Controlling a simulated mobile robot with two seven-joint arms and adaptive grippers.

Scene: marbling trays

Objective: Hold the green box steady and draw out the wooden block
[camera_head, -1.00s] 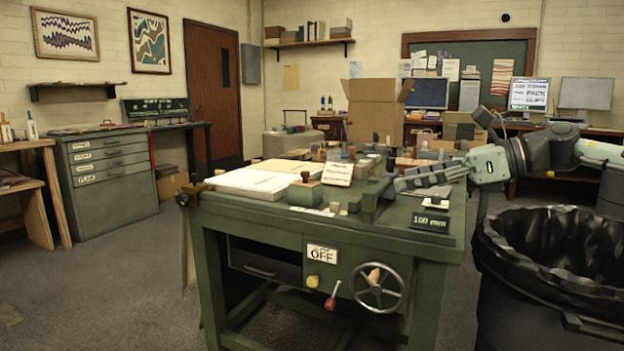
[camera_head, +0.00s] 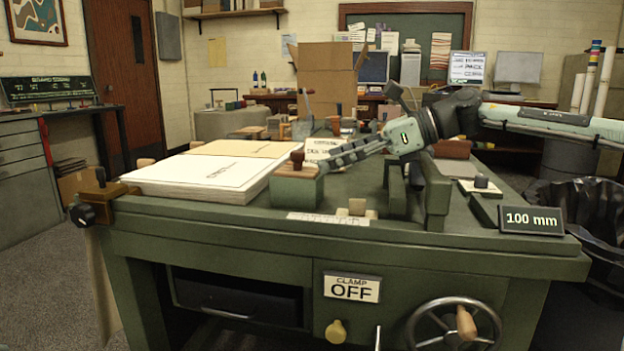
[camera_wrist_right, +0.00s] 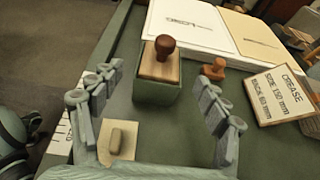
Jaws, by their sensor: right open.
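The green box (camera_head: 297,192) stands upright on the green bench, beside the white paper stack. The wooden block (camera_head: 294,170) sits in its top, with a dark round knob upright on it; its lower part is hidden in the box. My right gripper (camera_head: 328,162) comes in from the right, fingers at the box's right side. In the right wrist view the green box (camera_wrist_right: 157,93) and wooden block (camera_wrist_right: 160,68) lie ahead, between the lines of the two spread fingers (camera_wrist_right: 158,80). The gripper is open and empty, with gaps on both sides. My left gripper is not in view.
A small wooden piece (camera_wrist_right: 116,137) on a pale pad lies close below the right gripper. A crease card (camera_wrist_right: 282,97) and a small knobbed piece (camera_wrist_right: 214,69) are to the right. The paper stack (camera_head: 195,185) borders the box. A 100 mm sign (camera_head: 531,220) stands at the bench's right.

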